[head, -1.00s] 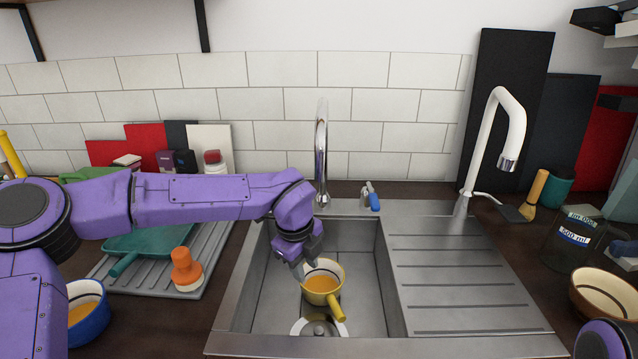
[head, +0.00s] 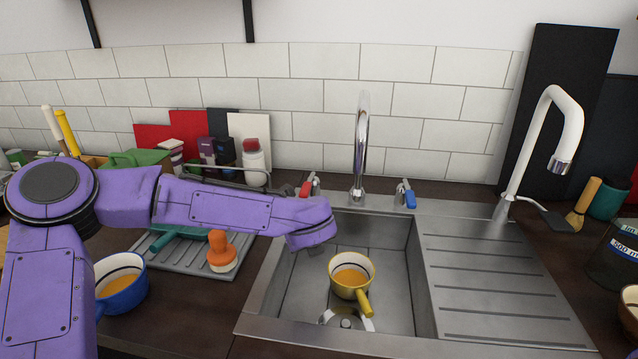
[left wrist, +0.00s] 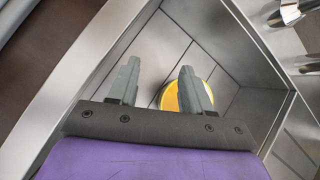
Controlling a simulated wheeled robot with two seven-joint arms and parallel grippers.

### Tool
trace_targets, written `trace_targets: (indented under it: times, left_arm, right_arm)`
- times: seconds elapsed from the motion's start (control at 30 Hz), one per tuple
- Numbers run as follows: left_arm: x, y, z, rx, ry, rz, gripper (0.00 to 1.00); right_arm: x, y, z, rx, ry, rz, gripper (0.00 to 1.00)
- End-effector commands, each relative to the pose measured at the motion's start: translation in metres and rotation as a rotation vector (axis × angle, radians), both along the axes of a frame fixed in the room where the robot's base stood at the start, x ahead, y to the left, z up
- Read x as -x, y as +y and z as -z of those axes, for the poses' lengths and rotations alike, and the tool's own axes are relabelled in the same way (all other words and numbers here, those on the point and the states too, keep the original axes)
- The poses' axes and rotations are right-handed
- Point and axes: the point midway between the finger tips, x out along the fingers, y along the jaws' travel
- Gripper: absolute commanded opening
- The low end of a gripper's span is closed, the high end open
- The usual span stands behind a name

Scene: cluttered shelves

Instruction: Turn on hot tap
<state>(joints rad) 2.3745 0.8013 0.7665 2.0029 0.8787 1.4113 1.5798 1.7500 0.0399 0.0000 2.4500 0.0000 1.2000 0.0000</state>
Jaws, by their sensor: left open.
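The hot tap's red handle (head: 306,188) is on the sink's back rim, left of the tall chrome spout (head: 360,150). The blue handle (head: 409,198) is right of the spout. My left gripper (left wrist: 159,72) is open and empty over the sink in the left wrist view, its fingers apart. In the head view its fingers are mostly hidden behind my left wrist, which is in front of and below the red handle, not touching it. Chrome fittings show at the top right of the left wrist view. My right gripper is not in view.
A yellow pan (head: 349,283) with orange contents stands in the metal sink (head: 250,325); part of it shows behind my fingers in the left wrist view (left wrist: 172,98). An orange-handled item (head: 221,252) stands left of the sink. A white tap (head: 520,150) stands right.

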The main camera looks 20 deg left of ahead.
Motion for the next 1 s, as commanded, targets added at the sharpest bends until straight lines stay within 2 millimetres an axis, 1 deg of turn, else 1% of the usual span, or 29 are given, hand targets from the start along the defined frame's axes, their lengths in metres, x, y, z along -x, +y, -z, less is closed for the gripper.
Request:
trace_targets:
  times: [0.03,0.07,0.17,0.2,0.3,0.4,0.47,0.57,0.67,0.9,1.0]
  left_arm:
    - [-0.003,0.01,-0.003,-0.1,-0.075,0.063,0.49]
    - [-0.005,0.015,-0.007,-0.158,-0.12,0.1,0.49]
    - [-0.008,0.022,-0.023,-0.346,-0.274,0.23,0.49]
    - [-0.006,0.024,-0.03,-0.415,-0.34,0.274,0.49]
    - [0.005,0.028,-0.049,-0.533,-0.511,0.308,0.49]
    - [0.016,0.027,-0.064,-0.59,-0.638,0.326,0.49]
    - [0.02,0.025,-0.07,-0.605,-0.682,0.334,0.49]
    - [0.018,0.025,-0.075,-0.618,-0.712,0.339,0.49]
    - [0.004,0.029,-0.076,-0.619,-0.712,0.338,0.49]
    - [-0.048,0.044,-0.077,-0.62,-0.711,0.338,0.49]
    - [-0.065,0.049,-0.076,-0.619,-0.711,0.339,0.49]
  right_arm:
    - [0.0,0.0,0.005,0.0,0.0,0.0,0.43]
    - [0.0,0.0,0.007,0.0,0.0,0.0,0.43]
    - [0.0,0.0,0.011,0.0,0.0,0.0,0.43]
    - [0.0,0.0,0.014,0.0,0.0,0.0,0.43]
    - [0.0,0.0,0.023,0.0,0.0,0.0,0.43]
    - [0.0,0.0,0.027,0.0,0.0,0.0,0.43]
    - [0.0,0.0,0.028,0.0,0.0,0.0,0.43]
    - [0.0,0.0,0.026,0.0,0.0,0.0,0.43]
    - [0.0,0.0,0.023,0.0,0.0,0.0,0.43]
    - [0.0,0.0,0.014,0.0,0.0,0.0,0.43]
    - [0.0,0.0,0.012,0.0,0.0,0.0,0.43]
